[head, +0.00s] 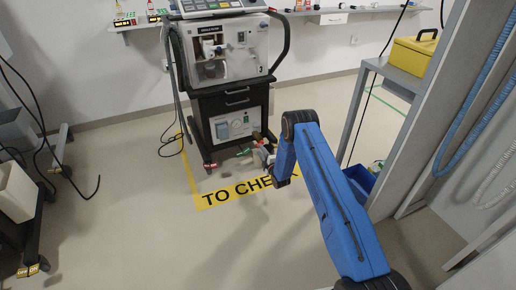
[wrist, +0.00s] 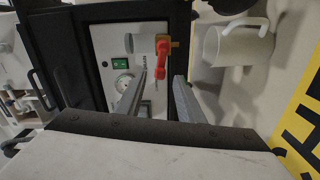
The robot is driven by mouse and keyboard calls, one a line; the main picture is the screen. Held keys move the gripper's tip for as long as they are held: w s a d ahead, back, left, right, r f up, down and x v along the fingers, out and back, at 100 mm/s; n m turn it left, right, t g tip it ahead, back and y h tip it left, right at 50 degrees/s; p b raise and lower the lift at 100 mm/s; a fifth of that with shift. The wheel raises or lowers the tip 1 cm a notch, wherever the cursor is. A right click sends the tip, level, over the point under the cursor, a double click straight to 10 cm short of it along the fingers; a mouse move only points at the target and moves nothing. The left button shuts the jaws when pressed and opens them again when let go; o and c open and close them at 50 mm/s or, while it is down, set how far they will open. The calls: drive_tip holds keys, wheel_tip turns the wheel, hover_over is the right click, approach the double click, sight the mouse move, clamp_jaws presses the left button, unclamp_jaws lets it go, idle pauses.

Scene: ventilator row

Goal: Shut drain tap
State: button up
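A red tap lever (wrist: 162,60) on a brass fitting (wrist: 174,43) shows in the wrist view, at the edge of the light panel (wrist: 110,45) low on the ventilator cart. In the picture the lever runs down from the fitting. My gripper (wrist: 161,78) is open, its two grey fingers apart, pointing at the panel. The lever's lower end appears between or just beyond the fingertips; I cannot tell whether they touch. In the head view my gripper (head: 264,150) is in front of the cart's lower right side, and the tap is too small to make out clearly.
A white cup-like vessel (wrist: 240,46) with a handle is right of the tap in the wrist view. The ventilator (head: 225,48) stands on a black cart (head: 200,108) behind yellow "TO CHECK" floor marking (head: 225,196). A shelf with a yellow case (head: 411,56) stands right. Floor at left centre is clear.

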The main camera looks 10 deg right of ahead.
drive_tip(key=shift+x, duration=2.65)
clamp_jaws()
